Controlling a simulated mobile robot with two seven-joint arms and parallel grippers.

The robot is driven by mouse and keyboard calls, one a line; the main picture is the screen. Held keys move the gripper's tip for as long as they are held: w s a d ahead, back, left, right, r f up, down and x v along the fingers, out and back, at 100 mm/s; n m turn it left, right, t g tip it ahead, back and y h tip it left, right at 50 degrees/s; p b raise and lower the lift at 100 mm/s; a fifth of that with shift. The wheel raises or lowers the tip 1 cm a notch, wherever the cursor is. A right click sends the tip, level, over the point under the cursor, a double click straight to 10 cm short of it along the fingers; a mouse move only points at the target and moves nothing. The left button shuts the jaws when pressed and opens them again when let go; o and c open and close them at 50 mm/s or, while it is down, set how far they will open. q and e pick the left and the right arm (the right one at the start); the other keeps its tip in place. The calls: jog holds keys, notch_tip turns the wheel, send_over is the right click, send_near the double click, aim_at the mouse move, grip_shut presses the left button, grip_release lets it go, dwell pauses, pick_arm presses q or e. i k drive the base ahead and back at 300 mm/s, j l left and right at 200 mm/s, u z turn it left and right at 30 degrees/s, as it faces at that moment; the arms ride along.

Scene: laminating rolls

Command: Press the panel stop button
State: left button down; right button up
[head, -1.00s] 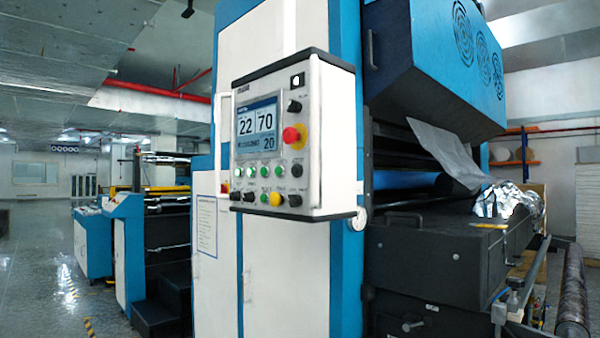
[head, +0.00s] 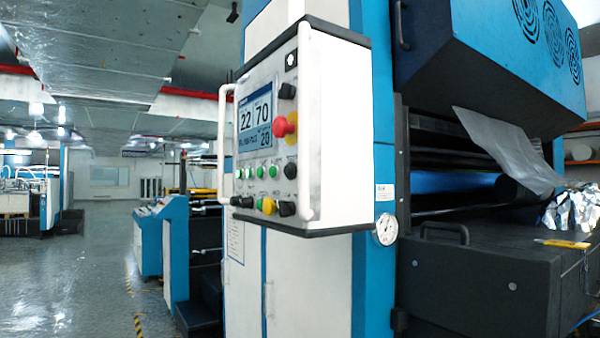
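The control panel (head: 338,130) is a white box with dark top and bottom edges, fixed to the blue and white machine. Its face is seen at a slant. A red mushroom button (head: 285,125) with a yellow part beside it sticks out at the right of the screen (head: 256,116). Several green buttons (head: 261,172), a yellow button (head: 268,206) and black knobs (head: 287,90) sit around it. A white handle bar (head: 223,143) runs along the panel's left side. Neither of my grippers is in the head view.
A round gauge (head: 385,229) is on the machine below right of the panel. A dark box with a handle (head: 480,285) and crumpled foil (head: 570,209) are at the right. Open shiny floor (head: 80,280) lies at the left, with a striped line on it.

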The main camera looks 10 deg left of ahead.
aim_at(288, 169)
jog(key=i+l+u, duration=0.1)
jog(key=l, duration=0.25)
jog(key=i+l+u, duration=0.1)
jog(key=i+l, duration=0.4)
jog(key=l, duration=0.3)
jog(key=u, duration=0.05)
